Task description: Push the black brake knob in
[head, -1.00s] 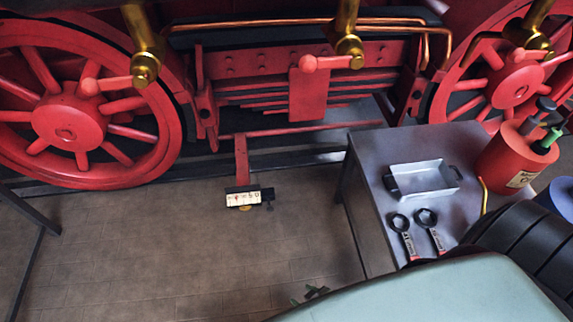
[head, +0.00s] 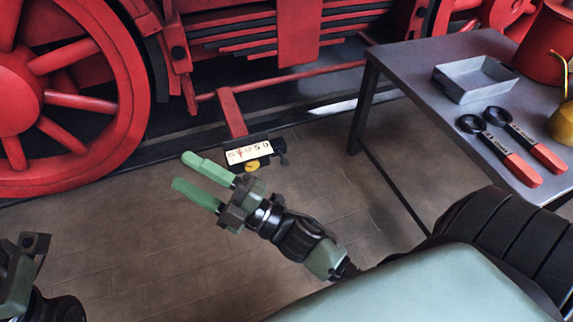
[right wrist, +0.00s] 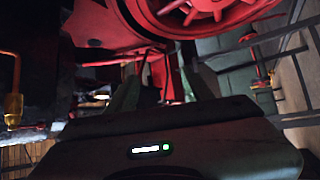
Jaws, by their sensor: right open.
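A small black box with a white label plate (head: 249,152) hangs on a red bracket low under the locomotive frame. A black knob (head: 281,147) sits at its right end, small and hard to make out, and a yellow knob (head: 252,166) is below the plate. My right gripper (head: 180,170) is open and empty, left of the box and apart from it, its green fingers pointing up-left. Its spread fingers (right wrist: 163,85) also show in the right wrist view, where I cannot pick out the black knob. Part of my left gripper (head: 22,262) shows at the lower left; its jaw state is unclear.
A grey table (head: 400,62) stands at the right with a metal tray (head: 474,80), two black-and-red wrenches (head: 500,150) and a red can (head: 550,40). A large red wheel (head: 110,80) is at the left. The floor (head: 140,250) is clear.

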